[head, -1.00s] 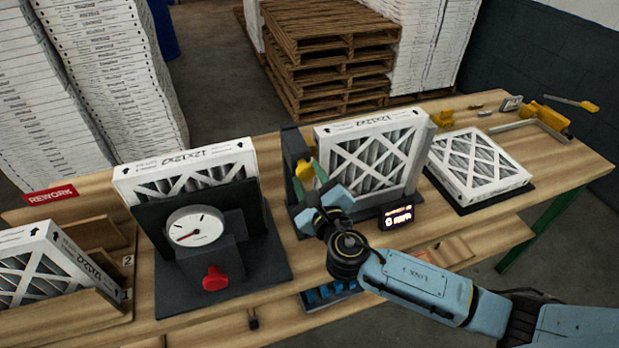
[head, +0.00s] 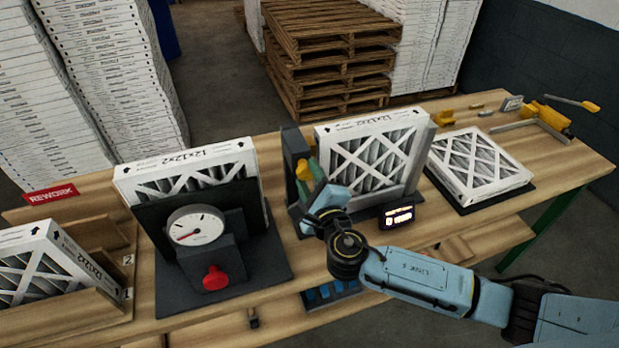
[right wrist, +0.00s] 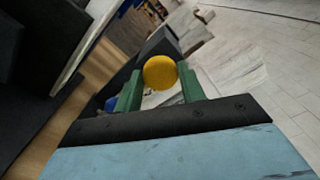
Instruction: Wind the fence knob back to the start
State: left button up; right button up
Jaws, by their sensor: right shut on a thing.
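The fence fixture (head: 292,150) is a dark stand on the bench holding a boxed filter (head: 372,158) upright. Its yellow knob (head: 303,172) is at the stand's left side, partly hidden by my gripper. In the right wrist view the round yellow knob (right wrist: 160,72) sits between the green fingers. My right gripper (head: 316,172) is shut on it; it also shows in the right wrist view (right wrist: 160,88). A small lit display (head: 397,215) stands in front of the fixture, its text too blurred to read. My left gripper is not in view.
A dial gauge (head: 196,226) with a red knob (head: 215,278) stands left of the fixture before another filter. A flat filter (head: 478,160) lies to the right. A wooden rack (head: 75,325) with a filter is at far left. Yellow tools (head: 545,117) lie at the back right.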

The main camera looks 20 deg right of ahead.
jog(key=o, duration=1)
jog(key=shift+c, duration=0.2)
jog(key=s+b, duration=0.1)
jog(key=s, duration=1.2)
jog(key=shift+s+d, duration=0.25)
